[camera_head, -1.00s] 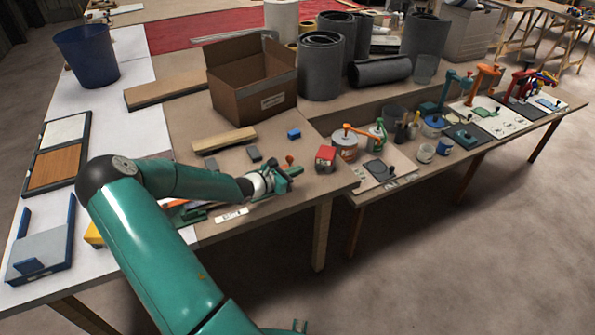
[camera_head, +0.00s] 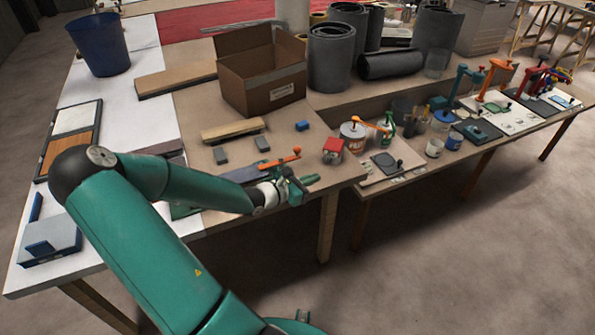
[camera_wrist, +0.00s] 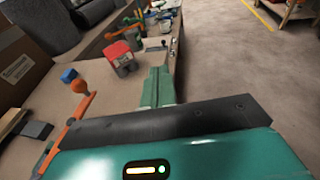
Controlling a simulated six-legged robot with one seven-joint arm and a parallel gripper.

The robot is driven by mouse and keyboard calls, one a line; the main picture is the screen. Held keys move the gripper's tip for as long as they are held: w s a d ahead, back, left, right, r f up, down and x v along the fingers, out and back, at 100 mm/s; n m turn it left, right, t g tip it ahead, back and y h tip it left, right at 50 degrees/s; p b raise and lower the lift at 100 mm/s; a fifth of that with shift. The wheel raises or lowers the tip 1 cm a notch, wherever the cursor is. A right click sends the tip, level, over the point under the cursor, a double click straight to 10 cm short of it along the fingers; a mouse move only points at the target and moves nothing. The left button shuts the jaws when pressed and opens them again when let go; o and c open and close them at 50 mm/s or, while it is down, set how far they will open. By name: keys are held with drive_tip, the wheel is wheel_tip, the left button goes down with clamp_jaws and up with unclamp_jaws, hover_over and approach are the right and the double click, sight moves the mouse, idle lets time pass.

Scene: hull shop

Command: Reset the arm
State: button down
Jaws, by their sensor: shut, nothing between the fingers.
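My green arm reaches over the near left table (camera_head: 330,184) in the head view. My gripper (camera_head: 312,180) is shut and empty, above the table's front right corner. In the wrist view, its shut fingers (camera_wrist: 158,85) point away over the table edge. An orange-handled tool (camera_head: 272,163) lies on the table just behind the gripper; it also shows in the wrist view (camera_wrist: 78,105). A red-topped item (camera_head: 333,147) stands a little beyond the gripper, apart from it.
An open cardboard box (camera_head: 262,82) and grey rolls (camera_head: 331,60) stand behind. A small blue block (camera_head: 302,125) and a wooden bar (camera_head: 232,130) lie nearer. The right-hand bench (camera_head: 410,182) holds cans and clamps. Open floor (camera_head: 470,270) lies at the front right.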

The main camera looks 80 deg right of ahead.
idle(0.3)
drive_tip(key=w+a+r+m+t+y, duration=0.3)
drive_tip(key=w+a+r+m+t, duration=0.15)
drive_tip(key=w+a, duration=0.8)
drive_tip(key=w+a+r+m+t+y, duration=0.2)
drive_tip(key=w+a+r+m+t, duration=0.25)
drive_tip(key=w+a, duration=0.8)
drive_tip(key=w+a+r+t+y, duration=0.1)
drive_tip(key=a+r+t+y, duration=0.1)
drive_tip(key=a+r, duration=0.3)
drive_tip(key=w+a+r+t+y, duration=0.1)
drive_tip(key=a+r+t+y, duration=0.1)
drive_tip(key=a, duration=1.1)
drive_tip(key=w+a+r+t+y, duration=0.1)
drive_tip(key=a+r+t+y, duration=0.1)
drive_tip(key=a+r, duration=0.5)
drive_tip(key=a+t, duration=0.1)
drive_tip(key=a, duration=0.1)
drive_tip(key=shift+a+r+t, duration=0.35)
drive_tip(key=shift+t, duration=0.05)
